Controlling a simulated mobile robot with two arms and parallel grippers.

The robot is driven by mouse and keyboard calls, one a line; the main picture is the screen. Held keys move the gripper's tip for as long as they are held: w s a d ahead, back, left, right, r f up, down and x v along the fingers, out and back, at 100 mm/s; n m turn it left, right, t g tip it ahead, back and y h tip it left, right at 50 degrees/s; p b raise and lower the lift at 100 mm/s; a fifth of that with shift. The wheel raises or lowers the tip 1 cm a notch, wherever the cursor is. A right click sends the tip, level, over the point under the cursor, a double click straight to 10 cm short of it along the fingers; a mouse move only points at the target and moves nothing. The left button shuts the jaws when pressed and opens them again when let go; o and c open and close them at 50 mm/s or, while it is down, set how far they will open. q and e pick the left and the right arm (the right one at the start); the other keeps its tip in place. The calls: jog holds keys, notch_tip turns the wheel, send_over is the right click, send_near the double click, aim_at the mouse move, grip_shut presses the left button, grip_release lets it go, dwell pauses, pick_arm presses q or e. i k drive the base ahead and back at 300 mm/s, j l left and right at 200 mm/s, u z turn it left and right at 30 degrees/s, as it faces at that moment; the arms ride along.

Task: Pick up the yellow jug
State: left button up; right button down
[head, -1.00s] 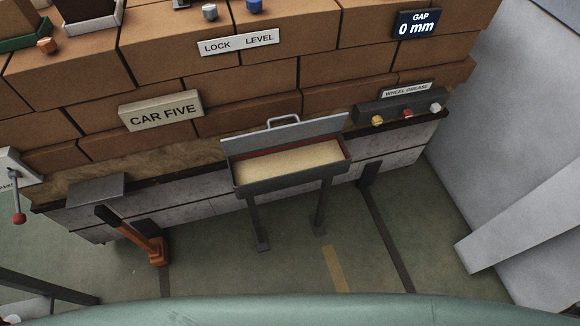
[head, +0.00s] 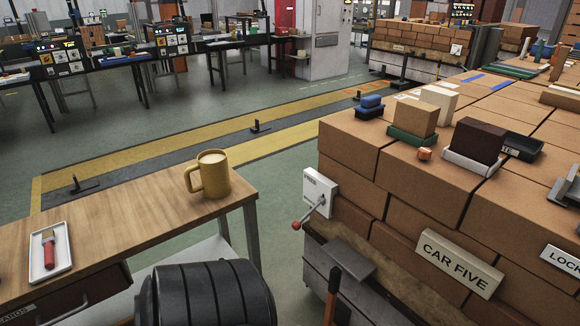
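The yellow jug (head: 212,175) stands upright near the right end of a wooden-topped table (head: 130,215), at left of centre in the head view. It looks like a mug, with its handle on the left side and a pale top or filling. Nothing is touching it except the tabletop. Neither of my grippers shows in the head view.
A white tray (head: 62,262) with a red-handled brush (head: 48,250) lies at the table's left. The table between tray and jug is clear. Right of the table stands a large brick stack (head: 350,150) with a lever box (head: 318,193). A hammer handle (head: 333,290) rises below it.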

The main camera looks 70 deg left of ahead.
aim_at(212, 165)
jog(key=u, duration=2.65)
jog(key=i+j, duration=0.15)
jog(key=j, duration=0.2)
jog(key=i+j, duration=0.15)
jog(key=j, duration=0.2)
jog(key=i+j, duration=0.15)
jog(key=j, duration=0.2)
